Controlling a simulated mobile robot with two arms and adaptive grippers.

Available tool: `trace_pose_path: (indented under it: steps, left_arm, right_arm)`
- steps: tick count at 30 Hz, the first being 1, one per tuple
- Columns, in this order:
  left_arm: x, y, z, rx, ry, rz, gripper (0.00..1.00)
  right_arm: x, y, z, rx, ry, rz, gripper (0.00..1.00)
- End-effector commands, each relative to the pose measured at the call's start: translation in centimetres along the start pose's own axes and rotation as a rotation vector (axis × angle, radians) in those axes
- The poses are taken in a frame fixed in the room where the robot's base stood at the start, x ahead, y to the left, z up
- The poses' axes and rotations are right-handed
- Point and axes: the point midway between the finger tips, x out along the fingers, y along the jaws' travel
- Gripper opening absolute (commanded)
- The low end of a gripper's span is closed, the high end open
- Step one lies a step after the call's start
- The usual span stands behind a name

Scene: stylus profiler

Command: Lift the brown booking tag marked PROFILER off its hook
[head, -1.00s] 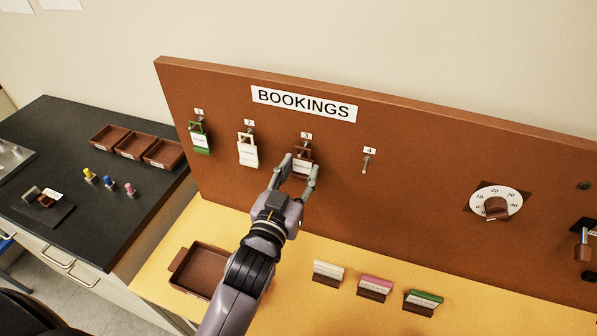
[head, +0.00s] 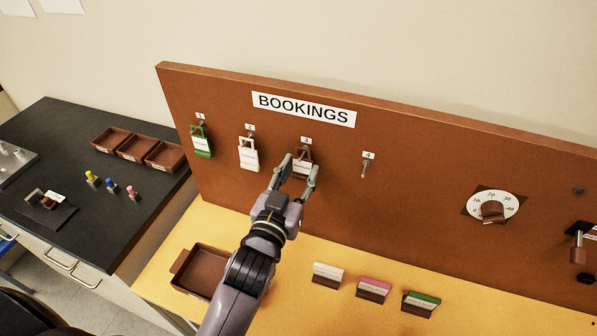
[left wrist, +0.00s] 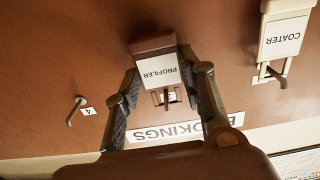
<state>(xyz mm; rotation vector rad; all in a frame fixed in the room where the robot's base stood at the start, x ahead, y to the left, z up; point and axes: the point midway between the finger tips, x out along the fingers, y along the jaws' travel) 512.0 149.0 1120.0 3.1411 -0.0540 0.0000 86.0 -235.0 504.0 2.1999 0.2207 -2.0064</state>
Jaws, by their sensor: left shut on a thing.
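The brown PROFILER tag (head: 302,168) is at hook 3 on the brown BOOKINGS board (head: 420,187). In the left wrist view the tag (left wrist: 154,46) appears upside down with its white label facing me, and the hook (left wrist: 168,98) shows at its loop. My left gripper (head: 301,170) is shut on the tag, one finger on each side; its fingers also show in the left wrist view (left wrist: 160,68). The fingers partly cover the tag in the head view. My right gripper is not in view.
A green tag (head: 202,146) hangs on hook 1 and the white COATER tag (head: 249,158) on hook 2. Hook 4 (head: 365,168) is bare. A brown tray (head: 180,262) and several small card holders (head: 373,289) stand on the yellow bench below. A dial (head: 510,203) is at right.

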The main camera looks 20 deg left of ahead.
Motion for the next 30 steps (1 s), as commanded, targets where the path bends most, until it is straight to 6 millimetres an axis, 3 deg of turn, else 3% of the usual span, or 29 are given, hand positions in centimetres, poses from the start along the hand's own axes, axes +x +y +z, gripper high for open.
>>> trace_pose_path:
  steps: [7, 30]
  left_arm:
    - [-0.4, 0.0, 0.1, 0.0, -0.001, 0.0, 0.0]
    - [-5.0, 0.0, 0.1, -0.001, -0.001, 0.0, 0.0]
  right_arm:
    - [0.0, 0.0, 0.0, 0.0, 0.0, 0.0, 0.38]
    - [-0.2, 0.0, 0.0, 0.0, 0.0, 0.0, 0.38]
